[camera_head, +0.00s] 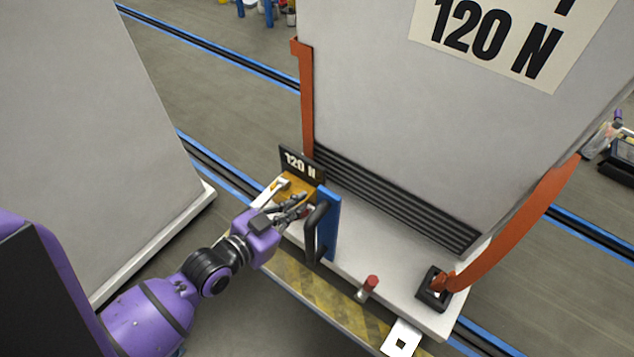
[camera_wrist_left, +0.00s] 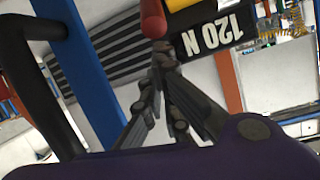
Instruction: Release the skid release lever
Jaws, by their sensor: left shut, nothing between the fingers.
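My left gripper (camera_head: 301,204) is shut and empty, with its fingertips at the yellow block (camera_head: 297,188) and just left of a blue upright plate with a black handle (camera_head: 315,230). In the left wrist view its closed fingertips (camera_wrist_left: 163,58) lie just below the rounded end of a red grip (camera_wrist_left: 152,18), which appears to be the release lever. I cannot tell whether they touch it. In the head view the fingers mostly hide that grip. A black "120 N" sign (camera_head: 300,162) stands behind the block. My right gripper is not in view.
A large grey cabinet (camera_head: 400,130) stands on the white skid, held by orange straps (camera_head: 520,225). A red-capped peg (camera_head: 370,285) stands near the skid's front edge. Another grey cabinet (camera_head: 90,120) is at left. Bare floor (camera_head: 225,110) lies between the cabinets.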

